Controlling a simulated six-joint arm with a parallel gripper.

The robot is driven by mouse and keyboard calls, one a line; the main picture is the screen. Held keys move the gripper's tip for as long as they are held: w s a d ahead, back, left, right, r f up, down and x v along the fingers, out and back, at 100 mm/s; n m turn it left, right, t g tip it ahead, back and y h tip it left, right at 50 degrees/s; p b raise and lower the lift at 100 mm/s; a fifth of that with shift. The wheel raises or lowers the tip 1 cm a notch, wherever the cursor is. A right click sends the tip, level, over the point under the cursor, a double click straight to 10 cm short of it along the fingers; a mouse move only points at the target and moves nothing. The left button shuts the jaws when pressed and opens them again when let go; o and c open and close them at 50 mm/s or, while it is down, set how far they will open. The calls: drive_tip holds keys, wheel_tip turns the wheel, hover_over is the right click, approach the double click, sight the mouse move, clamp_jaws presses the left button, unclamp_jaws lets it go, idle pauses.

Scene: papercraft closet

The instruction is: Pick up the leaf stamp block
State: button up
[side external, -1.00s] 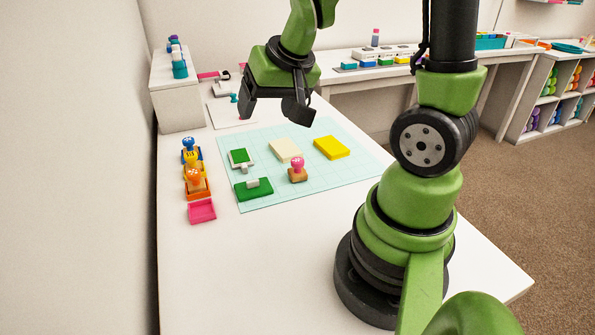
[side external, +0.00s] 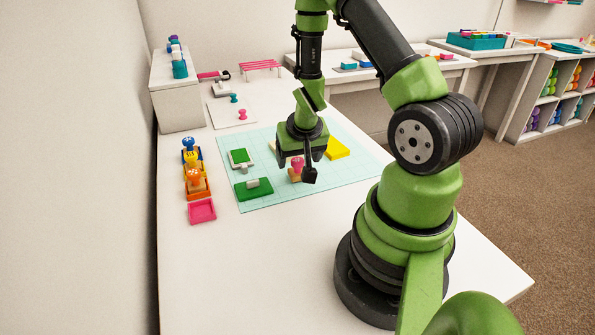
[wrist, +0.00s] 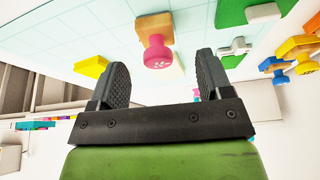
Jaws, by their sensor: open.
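A stamp with a pink knob and wooden base (side external: 294,178) stands upright on the light teal mat (side external: 330,188). In the wrist view its pink knob (wrist: 157,53) carries a white mark too small to read, so I cannot tell whether it is a leaf. My gripper (side external: 296,172) is open and hangs over this stamp, partly hiding it in the side view. In the wrist view, the knob appears between the two dark fingers (wrist: 163,66), with no clear contact.
Orange, yellow and blue stamps (side external: 196,184) stand in trays at the left, behind an empty pink tray (side external: 202,211).

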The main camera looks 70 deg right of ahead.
sight(298, 160)
drive_tip(key=x, duration=0.5)
drive_tip(key=shift+d+r, duration=0.1)
drive_tip(key=shift+d, duration=0.1)
drive_tip(key=shift+c, duration=0.2)
drive_tip(key=c, duration=1.1)
